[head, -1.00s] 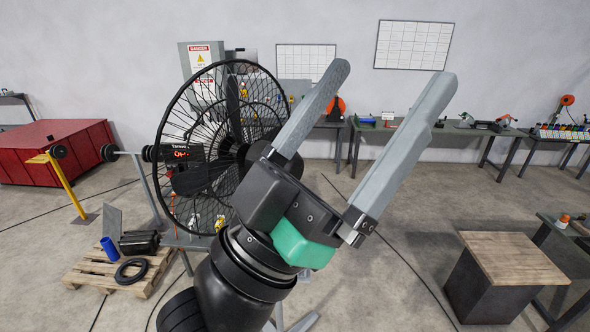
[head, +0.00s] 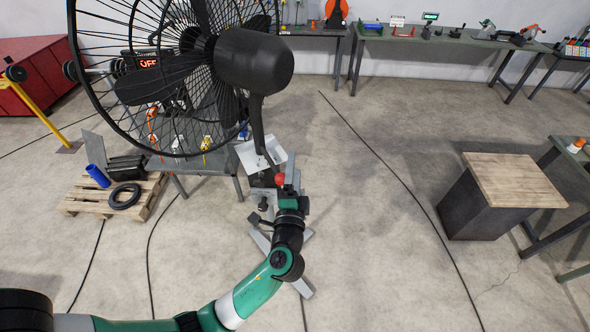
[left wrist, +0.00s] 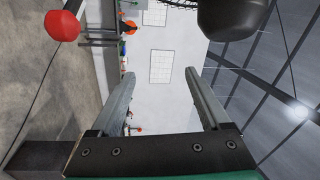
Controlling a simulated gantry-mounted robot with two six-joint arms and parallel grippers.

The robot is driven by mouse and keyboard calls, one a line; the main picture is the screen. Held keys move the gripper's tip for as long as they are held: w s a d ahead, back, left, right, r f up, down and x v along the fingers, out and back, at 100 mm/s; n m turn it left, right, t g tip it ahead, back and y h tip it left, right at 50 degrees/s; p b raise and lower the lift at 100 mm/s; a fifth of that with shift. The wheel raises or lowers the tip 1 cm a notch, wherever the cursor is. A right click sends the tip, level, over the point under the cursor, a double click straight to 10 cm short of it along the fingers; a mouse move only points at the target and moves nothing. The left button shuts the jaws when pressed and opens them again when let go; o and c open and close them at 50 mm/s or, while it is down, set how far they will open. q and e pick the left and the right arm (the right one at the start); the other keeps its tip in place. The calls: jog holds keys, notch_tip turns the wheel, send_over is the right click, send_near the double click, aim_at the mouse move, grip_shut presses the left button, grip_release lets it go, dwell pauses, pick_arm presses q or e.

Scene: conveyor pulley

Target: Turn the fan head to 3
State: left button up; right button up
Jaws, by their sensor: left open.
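The large black fan (head: 255,62) stands at upper left in the head view, its wire cage facing left. Its dark motor housing also shows at the top of the left wrist view (left wrist: 232,18). A white plate (head: 262,153) sits on the stand below the fan head; no markings are readable. A red ball knob (head: 279,180) is beside my left gripper (head: 291,170), which is low by the stand. The knob also shows at upper left in the left wrist view (left wrist: 62,25), outside the fingers. My left gripper (left wrist: 158,88) is open and empty between its fingers. My right gripper is not visible.
A red "OFF" display (head: 148,63) shows behind the cage. A grey table (head: 205,163) stands behind the fan stand. A pallet (head: 75,204) with parts lies at left, and a wood-topped block (head: 512,180) stands at right. Cables cross the otherwise open floor.

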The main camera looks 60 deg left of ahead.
pick_arm(q)
jog(key=s+a+f+m+b, duration=0.2)
jog(key=s+f, duration=0.2)
jog(key=f, duration=0.9)
jog(key=f+x, duration=0.1)
jog(key=x, duration=1)
jog(key=shift+g+h, duration=0.4)
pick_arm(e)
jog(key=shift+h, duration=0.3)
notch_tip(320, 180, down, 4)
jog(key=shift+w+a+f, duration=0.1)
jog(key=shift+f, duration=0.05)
pick_arm(q)
jog(key=shift+s+r, duration=0.1)
grip_shut()
